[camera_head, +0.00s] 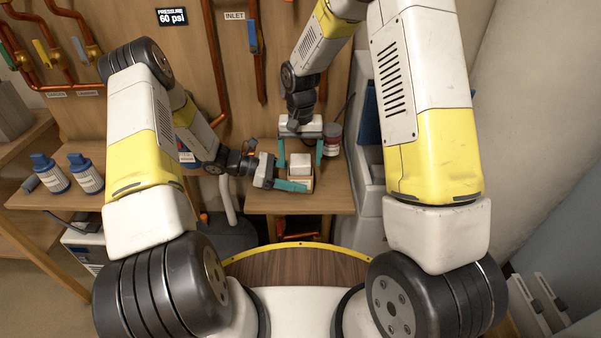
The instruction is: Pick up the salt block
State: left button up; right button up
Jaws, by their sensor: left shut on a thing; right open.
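The salt block (300,161) is a small white block. It sits in or on a small tan box (308,182) on the wooden shelf in the middle. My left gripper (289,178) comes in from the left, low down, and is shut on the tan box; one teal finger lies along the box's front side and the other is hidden. My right gripper (300,155) points down from behind, open, with one teal finger on each side of the salt block and gaps between. Whether the block touches the box floor is hidden.
A jar with a reddish label (332,140) stands right behind the box, close to my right gripper. The wooden shelf (336,195) has free room at the front right. Two blue-capped bottles (86,174) stand on the left bench. Copper pipes (215,60) run up the back panel.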

grip_shut()
dwell(0.4)
notch_tip(320, 180, up, 10)
dwell(0.6)
pick_arm(q)
jog(key=o, duration=1)
jog(key=shift+o, duration=0.2)
jog(key=shift+a, duration=0.15)
